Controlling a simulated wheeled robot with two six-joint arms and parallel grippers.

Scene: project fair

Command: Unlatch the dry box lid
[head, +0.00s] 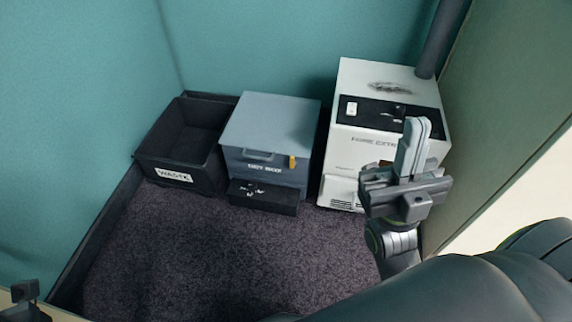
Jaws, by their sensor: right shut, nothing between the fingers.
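The dry box (262,176) is a grey-blue case at the middle back, with its lid (270,122) lying closed on top. My right gripper (414,135) is shut and empty. It is raised in front of the white fume extractor, to the right of the dry box and apart from the latch. At the bottom left corner a dark part (25,291) shows that seems to be my left gripper; its fingers cannot be made out.
A black bin marked WASTE (174,177) stands left of the dry box. A low black tray (263,197) with small light pieces sits in front of the box. The white fume extractor (340,162) stands to its right. Dark carpet (200,255) in front is clear. Green walls enclose the back.

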